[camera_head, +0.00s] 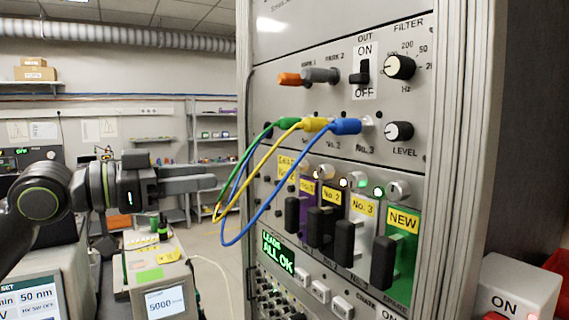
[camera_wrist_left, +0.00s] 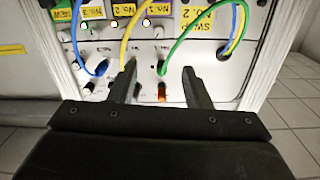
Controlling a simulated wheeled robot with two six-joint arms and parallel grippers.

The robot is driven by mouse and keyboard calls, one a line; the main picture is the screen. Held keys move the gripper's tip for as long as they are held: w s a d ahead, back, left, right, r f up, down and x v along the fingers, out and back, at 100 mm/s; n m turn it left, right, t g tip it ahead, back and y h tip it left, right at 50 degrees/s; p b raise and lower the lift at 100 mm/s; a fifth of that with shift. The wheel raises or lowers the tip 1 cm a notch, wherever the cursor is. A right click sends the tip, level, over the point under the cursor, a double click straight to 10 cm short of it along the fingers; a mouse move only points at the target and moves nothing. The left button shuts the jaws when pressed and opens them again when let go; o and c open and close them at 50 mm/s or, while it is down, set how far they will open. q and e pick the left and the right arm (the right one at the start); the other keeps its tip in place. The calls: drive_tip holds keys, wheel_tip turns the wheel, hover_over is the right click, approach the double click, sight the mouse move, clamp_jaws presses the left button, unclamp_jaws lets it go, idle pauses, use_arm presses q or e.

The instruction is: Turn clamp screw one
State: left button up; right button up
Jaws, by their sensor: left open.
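In the head view, round silver screw knobs (camera_head: 327,170) sit in a row above the slotted modules of the rack. Which one is clamp screw one is not marked legibly. The purple No. 1 module (camera_head: 306,212) is partly hidden by cables and black handles. My left gripper (camera_head: 214,182) is left of the rack face, apart from it, with nothing between its fingers. In the wrist view the open fingers (camera_wrist_left: 160,72) point at the panel, which appears upside down, with the yellow and green cables beyond them. My right gripper is not in view.
Green, yellow and blue cables (camera_head: 257,215) loop out from the rack front near my left gripper. A bench instrument (camera_head: 166,301) stands below left.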

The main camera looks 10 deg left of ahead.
use_arm(q)
drive_tip(key=d, duration=0.1)
drive_tip(key=p, duration=0.7)
approach(296, 166)
drive_tip(key=x, duration=0.7)
drive_tip(key=shift+w+d+r, duration=0.1)
drive_tip(key=shift+w+r, duration=0.05)
drive_tip(key=shift+w+d, duration=0.4)
drive_tip(key=shift+d, duration=0.1)
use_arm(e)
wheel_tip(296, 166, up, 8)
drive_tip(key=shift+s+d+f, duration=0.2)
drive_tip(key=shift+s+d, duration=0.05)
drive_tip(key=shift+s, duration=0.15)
use_arm(q)
clamp_jaws()
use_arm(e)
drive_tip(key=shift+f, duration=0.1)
